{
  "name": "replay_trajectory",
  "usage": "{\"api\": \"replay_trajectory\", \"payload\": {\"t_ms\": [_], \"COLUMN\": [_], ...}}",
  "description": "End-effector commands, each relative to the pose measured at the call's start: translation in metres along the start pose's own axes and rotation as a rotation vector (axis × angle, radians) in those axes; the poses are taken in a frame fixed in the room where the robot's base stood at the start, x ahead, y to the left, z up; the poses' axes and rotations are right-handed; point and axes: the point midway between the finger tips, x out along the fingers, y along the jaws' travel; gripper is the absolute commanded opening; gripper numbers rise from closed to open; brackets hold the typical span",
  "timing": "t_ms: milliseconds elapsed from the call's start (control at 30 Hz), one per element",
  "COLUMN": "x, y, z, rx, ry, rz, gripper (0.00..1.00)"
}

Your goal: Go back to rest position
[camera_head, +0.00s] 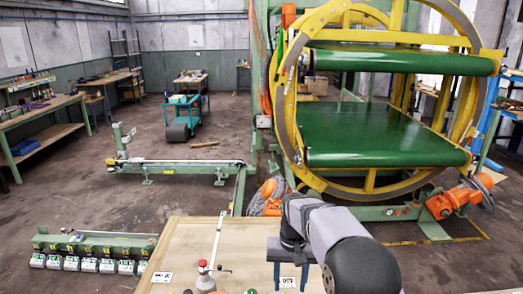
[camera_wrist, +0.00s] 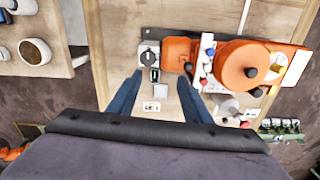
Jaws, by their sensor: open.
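My gripper (camera_wrist: 160,76) shows in the wrist view as two blue fingers spread apart with nothing held between them. It hangs over a wooden bench top (camera_wrist: 118,85). A small switch box (camera_wrist: 149,52) lies just beyond the fingertips, and a white label (camera_wrist: 152,106) shows between the fingers. In the head view my gripper (camera_head: 289,274) points down over the bench (camera_head: 190,240) at the lower right, below my grey-sleeved arm. The arm hides part of the bench. Contact with the bench cannot be told.
An orange device (camera_wrist: 245,68) stands right of the fingers. A lever (camera_head: 215,245) rises from the bench left of my arm. The large yellow ring frame (camera_head: 285,100) with green rollers stands behind. A green block with several labelled units (camera_head: 95,248) lies at left. Open floor (camera_head: 60,195) lies beyond.

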Motion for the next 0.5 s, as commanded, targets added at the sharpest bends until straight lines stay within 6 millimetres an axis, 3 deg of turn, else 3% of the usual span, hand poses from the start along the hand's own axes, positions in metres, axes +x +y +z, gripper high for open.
{"api": "replay_trajectory", "payload": {"t_ms": [233,500], "x": [-0.007,0.004], "y": [0.040,0.073], "z": [0.076,0.170], "rx": [-0.028,-0.061], "ry": [0.001,0.000], "rz": [0.000,0.001], "gripper": [0.45,0.45]}}
